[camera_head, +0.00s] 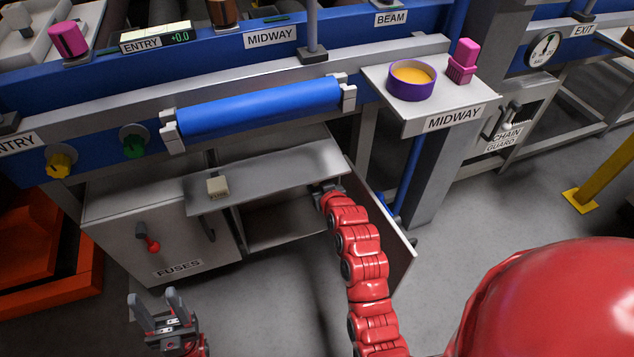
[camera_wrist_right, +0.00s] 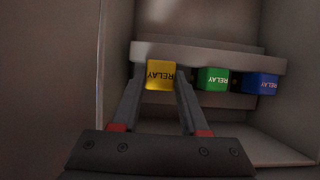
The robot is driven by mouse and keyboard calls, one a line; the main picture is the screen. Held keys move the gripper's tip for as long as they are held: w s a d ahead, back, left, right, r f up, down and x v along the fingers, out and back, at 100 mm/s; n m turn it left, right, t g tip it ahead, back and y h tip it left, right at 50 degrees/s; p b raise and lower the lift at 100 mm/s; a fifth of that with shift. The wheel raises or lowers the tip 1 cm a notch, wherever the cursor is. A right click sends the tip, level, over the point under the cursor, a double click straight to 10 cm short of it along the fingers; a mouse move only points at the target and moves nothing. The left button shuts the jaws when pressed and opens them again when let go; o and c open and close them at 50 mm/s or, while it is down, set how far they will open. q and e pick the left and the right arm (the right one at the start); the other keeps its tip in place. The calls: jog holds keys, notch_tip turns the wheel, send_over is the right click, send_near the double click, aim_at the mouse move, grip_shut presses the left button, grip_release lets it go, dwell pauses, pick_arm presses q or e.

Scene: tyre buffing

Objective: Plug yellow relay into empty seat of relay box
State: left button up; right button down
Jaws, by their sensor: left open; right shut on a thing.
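In the right wrist view the yellow relay (camera_wrist_right: 160,76) is between the fingertips of my right gripper (camera_wrist_right: 160,82), which is shut on it. It is at the left part of a grey rail (camera_wrist_right: 210,58) inside the cabinet, in line with a green relay (camera_wrist_right: 212,79) and a blue relay (camera_wrist_right: 261,84). Whether it is seated cannot be told. In the head view my red right arm (camera_head: 360,262) reaches under the shelf, hiding its gripper. My left gripper (camera_head: 158,302) is open and empty, low at the left.
A shelf (camera_head: 285,166) above the cabinet opening carries a small cream block (camera_head: 217,186). The FUSES cabinet (camera_head: 165,240) is at the left, and an open door (camera_head: 385,225) stands right of my arm. A MIDWAY ledge (camera_head: 432,122) holds a purple bowl (camera_head: 412,86) and a pink object (camera_head: 463,62).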

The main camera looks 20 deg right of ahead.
jog(key=shift+w, duration=1.7)
jog(key=shift+c, duration=1.7)
grip_release()
jog(key=shift+s+r, duration=0.1)
jog(key=p+v, duration=0.2)
jog(key=v, duration=0.3)
jog(key=shift+p, duration=0.4)
